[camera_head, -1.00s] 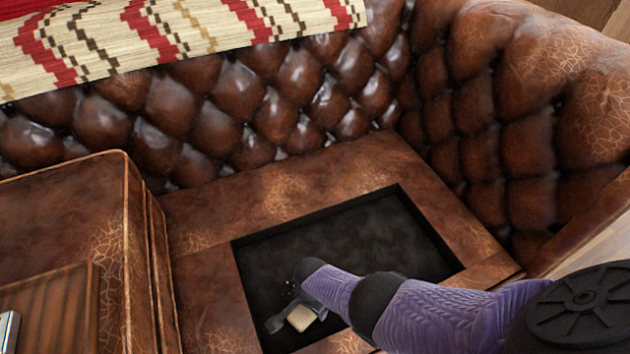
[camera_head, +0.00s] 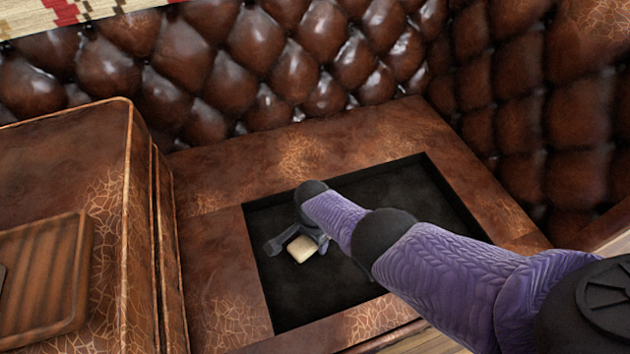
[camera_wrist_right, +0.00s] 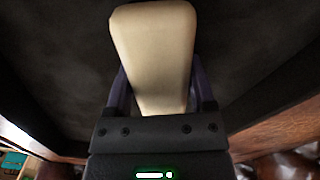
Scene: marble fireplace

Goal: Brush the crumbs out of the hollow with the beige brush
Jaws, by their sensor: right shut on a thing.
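The beige brush (camera_head: 302,249) is in my right gripper (camera_head: 297,241), whose fingers are shut on it. In the right wrist view the brush (camera_wrist_right: 154,50) is a pale block between the two fingers. The hollow (camera_head: 385,190) is a dark, rectangular recess in the brown leather seat. My right arm reaches over the hollow from the right, and the brush is over its left part. I cannot make out crumbs now; the arm and gripper hide part of the hollow's floor. My left gripper is not in view.
A raised leather cushion (camera_head: 75,150) stands to the left, with a ribbed wooden tray (camera_head: 45,285) on it. The tufted backrest (camera_head: 235,70) and armrest bound the seat behind and right.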

